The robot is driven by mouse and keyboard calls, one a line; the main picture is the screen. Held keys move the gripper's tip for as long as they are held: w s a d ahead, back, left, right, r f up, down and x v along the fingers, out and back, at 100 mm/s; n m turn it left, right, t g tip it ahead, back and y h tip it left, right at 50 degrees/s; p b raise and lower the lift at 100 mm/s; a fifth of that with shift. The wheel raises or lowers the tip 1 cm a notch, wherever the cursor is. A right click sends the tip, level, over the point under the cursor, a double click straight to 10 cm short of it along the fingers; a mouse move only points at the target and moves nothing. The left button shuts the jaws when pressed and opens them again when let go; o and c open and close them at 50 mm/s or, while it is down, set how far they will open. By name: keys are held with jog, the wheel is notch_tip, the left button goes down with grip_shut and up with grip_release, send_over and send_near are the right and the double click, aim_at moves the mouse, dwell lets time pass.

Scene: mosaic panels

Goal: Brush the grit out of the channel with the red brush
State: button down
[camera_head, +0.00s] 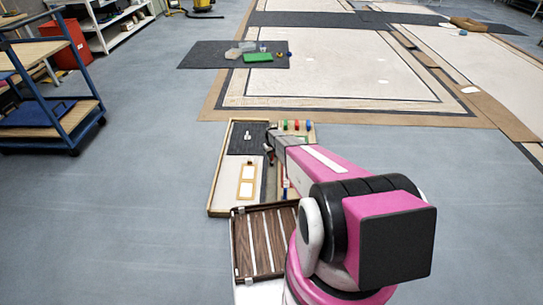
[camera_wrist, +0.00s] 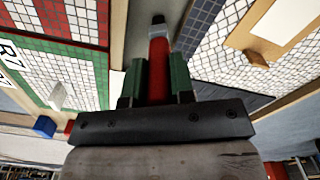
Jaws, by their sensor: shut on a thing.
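In the wrist view my gripper (camera_wrist: 158,80) is shut on the red brush (camera_wrist: 158,55), with one green finger on each side of its handle. The brush's metal collar and dark tip point to the top of the picture, away from the jaws. The tip is over or in the grey channel (camera_wrist: 133,35), a plain strip between two mosaic panels; I cannot tell whether it touches. I cannot make out any grit. In the head view my arm hides most of the channel and the brush.
A red, white and green mosaic (camera_wrist: 75,60) lies left of the channel, and a blue and white one (camera_wrist: 225,50) right. A tan frame (camera_wrist: 258,20) lies on the right one. A blue block (camera_wrist: 44,126) is at lower left. A slatted tray (camera_head: 258,245) stands nearer my base.

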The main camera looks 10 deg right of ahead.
jog(key=shift+s, duration=0.1)
dwell(0.4)
jog(key=shift+s+a, duration=0.2)
jog(key=shift+s, duration=0.75)
jog(key=shift+s+a, duration=0.15)
jog(key=shift+s, duration=0.8)
jog(key=shift+s+a, duration=0.2)
jog(key=shift+s, duration=0.75)
jog(key=shift+s, duration=0.1)
jog(key=shift+s+a, duration=0.2)
jog(key=shift+s, duration=0.6)
jog(key=shift+s, duration=0.15)
jog(key=shift+s+a, duration=0.2)
jog(key=shift+s, duration=0.6)
jog(key=shift+s, duration=0.1)
